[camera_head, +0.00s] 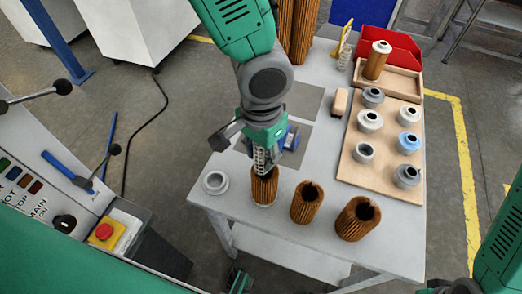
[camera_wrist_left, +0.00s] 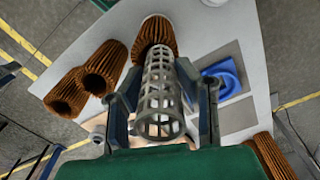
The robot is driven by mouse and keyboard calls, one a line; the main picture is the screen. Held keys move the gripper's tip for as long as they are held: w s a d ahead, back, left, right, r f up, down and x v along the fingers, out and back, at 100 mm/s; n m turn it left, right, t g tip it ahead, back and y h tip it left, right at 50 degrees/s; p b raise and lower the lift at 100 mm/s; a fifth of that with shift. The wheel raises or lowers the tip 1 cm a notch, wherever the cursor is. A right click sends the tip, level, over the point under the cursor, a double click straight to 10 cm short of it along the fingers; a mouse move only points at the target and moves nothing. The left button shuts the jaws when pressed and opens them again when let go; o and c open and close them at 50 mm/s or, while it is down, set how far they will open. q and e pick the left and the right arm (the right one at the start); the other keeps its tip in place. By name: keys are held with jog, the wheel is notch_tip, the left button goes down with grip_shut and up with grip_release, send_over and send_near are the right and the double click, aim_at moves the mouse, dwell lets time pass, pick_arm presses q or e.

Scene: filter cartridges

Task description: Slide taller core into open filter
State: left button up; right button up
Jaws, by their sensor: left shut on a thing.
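My left gripper (camera_head: 262,166) is shut on a grey perforated core (camera_wrist_left: 160,95), pointing down over a brown pleated filter (camera_head: 264,190). In the left wrist view the core's far end overlaps the top of this filter (camera_wrist_left: 155,32). I cannot tell whether its tip is inside the opening. The filter stands upright near the table's front edge, on a pale base. Two other pleated filters with dark open tops, a middle one (camera_head: 306,206) and a right one (camera_head: 357,218), stand to its right. My right gripper is out of view.
A pale ring cap (camera_head: 215,183) lies left of the filter. A blue piece (camera_wrist_left: 226,76) sits beyond the gripper. A wooden board (camera_head: 385,140) with several caps, a capped filter (camera_head: 377,60) and a red bin (camera_head: 405,52) are at right. Tall filters stand at the back.

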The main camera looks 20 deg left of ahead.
pick_arm(q)
jog(key=shift+d, duration=0.7)
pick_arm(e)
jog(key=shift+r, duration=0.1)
pick_arm(q)
jog(key=shift+d+f, duration=0.2)
jog(key=shift+d, duration=0.15)
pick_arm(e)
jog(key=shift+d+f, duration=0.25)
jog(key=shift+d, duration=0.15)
pick_arm(q)
jog(key=shift+a+f, duration=0.1)
jog(key=shift+f, duration=0.05)
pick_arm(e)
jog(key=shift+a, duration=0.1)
pick_arm(q)
jog(key=shift+a, duration=0.15)
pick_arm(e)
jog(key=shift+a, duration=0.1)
